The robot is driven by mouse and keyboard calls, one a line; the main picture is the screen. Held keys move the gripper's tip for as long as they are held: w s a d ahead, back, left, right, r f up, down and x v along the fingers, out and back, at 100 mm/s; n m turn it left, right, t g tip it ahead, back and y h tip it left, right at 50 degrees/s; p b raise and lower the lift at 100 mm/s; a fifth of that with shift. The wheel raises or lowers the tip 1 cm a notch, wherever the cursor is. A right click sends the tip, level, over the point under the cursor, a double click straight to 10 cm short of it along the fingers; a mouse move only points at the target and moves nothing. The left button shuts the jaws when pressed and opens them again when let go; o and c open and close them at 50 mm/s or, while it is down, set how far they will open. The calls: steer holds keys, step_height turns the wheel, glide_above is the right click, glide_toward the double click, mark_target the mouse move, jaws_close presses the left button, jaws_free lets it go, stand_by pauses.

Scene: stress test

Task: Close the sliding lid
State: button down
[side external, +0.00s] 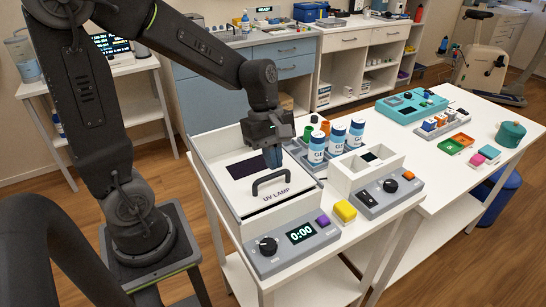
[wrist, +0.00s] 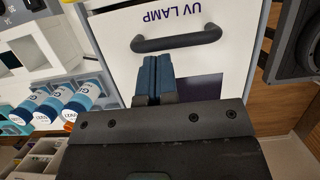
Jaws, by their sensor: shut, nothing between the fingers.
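The white lid (side external: 232,190) lies flat on a white box (side external: 205,155) and bears the words "UV LAMP". I cannot tell how far it is slid along the box. Its dark bar handle (side external: 270,182) stands near the lettering; it also shows in the wrist view (wrist: 177,42). A dark rectangle (side external: 247,168) shows behind the handle, partly hidden by my fingers in the wrist view. My gripper (side external: 273,160) is shut and empty, pointing down just behind the handle, on the side away from the lettering. In the wrist view, its blue fingertips (wrist: 153,65) appear close to the handle; contact is unclear.
A control panel (side external: 292,246) with a black knob and a "0:00" display sits in front of the box. A yellow block (side external: 345,211) lies beside it. Several blue-and-white bottles (side external: 337,138) and a white open-topped unit (side external: 366,168) stand close on the right.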

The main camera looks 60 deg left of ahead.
mark_target(264, 167)
steer(key=shift+d, duration=1.25)
steer(key=shift+a, duration=0.1)
steer(key=shift+a, duration=0.3)
steer(key=a, duration=0.1)
steer(key=a+r, duration=0.2)
steer(key=shift+w+a, duration=0.1)
steer(key=shift+a, duration=0.3)
steer(key=v, duration=0.8)
steer(key=s+d+m+t+y, duration=0.3)
steer(key=s+m, duration=0.6)
steer(key=m, duration=0.9)
steer(key=d+f+t, duration=0.1)
steer(key=d+t, duration=0.1)
steer(key=d, duration=0.1)
steer(key=shift+d+t, duration=0.2)
steer(key=shift+t, duration=0.1)
